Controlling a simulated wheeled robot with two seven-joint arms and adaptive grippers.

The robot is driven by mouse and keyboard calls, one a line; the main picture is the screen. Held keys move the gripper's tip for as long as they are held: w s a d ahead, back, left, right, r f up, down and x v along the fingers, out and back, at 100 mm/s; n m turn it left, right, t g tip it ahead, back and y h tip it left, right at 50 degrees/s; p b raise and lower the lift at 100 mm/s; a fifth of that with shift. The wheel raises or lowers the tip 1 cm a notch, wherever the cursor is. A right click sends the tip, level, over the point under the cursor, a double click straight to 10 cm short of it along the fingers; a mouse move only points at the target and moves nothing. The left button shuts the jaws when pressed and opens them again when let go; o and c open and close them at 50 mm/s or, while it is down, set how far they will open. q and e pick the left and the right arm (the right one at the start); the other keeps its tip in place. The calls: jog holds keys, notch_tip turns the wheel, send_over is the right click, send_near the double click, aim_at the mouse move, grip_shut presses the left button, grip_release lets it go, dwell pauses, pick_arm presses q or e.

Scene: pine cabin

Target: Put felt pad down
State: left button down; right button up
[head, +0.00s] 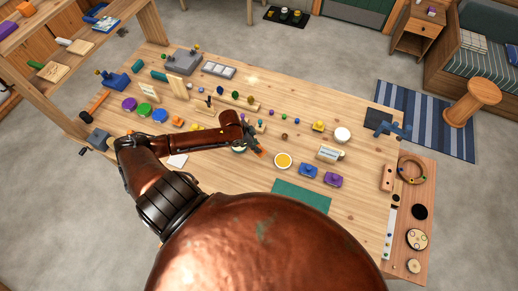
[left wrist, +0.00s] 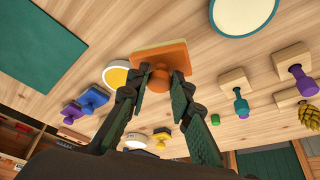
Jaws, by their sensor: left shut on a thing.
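My left gripper (head: 251,143) reaches over the middle of the workbench in the head view. In the left wrist view the left gripper (left wrist: 160,88) is shut on the round knob of an orange pad, which I take to be the felt pad (left wrist: 161,55). The pad is a flat block with a paler edge. In the head view only a small orange part of the felt pad (head: 261,153) shows at the fingertips. I cannot tell whether the pad touches the bench. My right gripper is not in view.
A green mat (head: 300,195) lies at the near edge. A teal-rimmed disc (left wrist: 243,12) is close by.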

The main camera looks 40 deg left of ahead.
pick_arm(q)
jog(key=shift+w+f, duration=0.85)
jog(key=shift+f, duration=1.75)
jog(key=c, duration=1.7)
grip_release()
jog(key=v, duration=1.2)
